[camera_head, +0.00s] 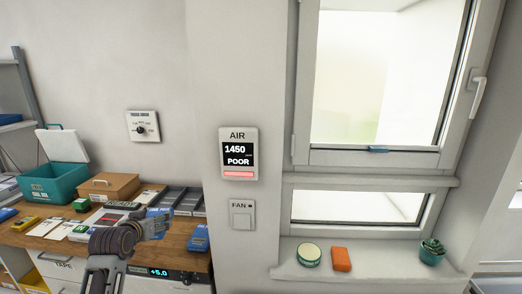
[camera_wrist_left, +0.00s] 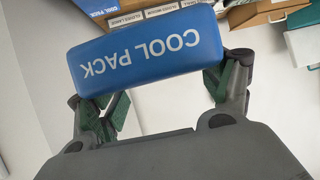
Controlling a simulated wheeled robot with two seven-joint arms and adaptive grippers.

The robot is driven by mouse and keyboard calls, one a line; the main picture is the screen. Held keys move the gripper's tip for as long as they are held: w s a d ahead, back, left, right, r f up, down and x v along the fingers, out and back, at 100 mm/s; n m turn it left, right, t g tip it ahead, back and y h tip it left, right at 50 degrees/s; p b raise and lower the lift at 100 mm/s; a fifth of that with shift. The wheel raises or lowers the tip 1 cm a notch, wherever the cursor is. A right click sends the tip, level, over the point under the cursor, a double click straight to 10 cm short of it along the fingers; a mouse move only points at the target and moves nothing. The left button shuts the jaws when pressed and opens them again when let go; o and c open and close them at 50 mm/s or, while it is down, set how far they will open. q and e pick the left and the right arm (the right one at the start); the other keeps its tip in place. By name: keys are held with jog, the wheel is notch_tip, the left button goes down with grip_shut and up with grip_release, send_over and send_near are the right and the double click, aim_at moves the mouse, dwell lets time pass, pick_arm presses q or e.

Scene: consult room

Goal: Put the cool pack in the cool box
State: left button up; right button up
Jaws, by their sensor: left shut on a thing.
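The cool pack (camera_wrist_left: 145,55) is a blue block with white lettering. In the left wrist view my left gripper (camera_wrist_left: 160,88) is shut on it, with a green-padded finger at each end. In the head view my left gripper (camera_head: 160,226) is over the front of the wooden desk, to the right of the cool box. The cool box (camera_head: 53,184) is a teal box at the left of the desk with its white lid (camera_head: 62,144) raised; its inside is mostly hidden. My right gripper is not in view.
A brown cardboard box (camera_head: 108,187) stands between the cool box and my gripper. Grey trays (camera_head: 182,201) are at the back of the desk (camera_head: 33,241). A windowsill (camera_head: 370,272) holds a tin, an orange block and a plant.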

aim_at(166, 231)
pick_arm(q)
jog(key=shift+h, duration=0.3)
jog(key=s+d, duration=0.1)
jog(key=s+d+f, duration=0.1)
jog(key=d, duration=0.1)
jog(key=s+d, duration=0.1)
jog(key=d, duration=0.1)
jog(key=shift+d+f, duration=0.25)
jog(key=shift+f, duration=0.1)
jog(key=s+d+f, duration=0.4)
jog(key=s+f, duration=0.2)
jog(key=f, duration=0.2)
jog(key=s+d+f+m, duration=0.1)
jog(key=s+d+f, duration=0.4)
jog(key=s+f, duration=0.2)
jog(key=shift+f+h, duration=0.3)
jog(key=shift+f, duration=0.55)
jog(key=shift+d, duration=0.1)
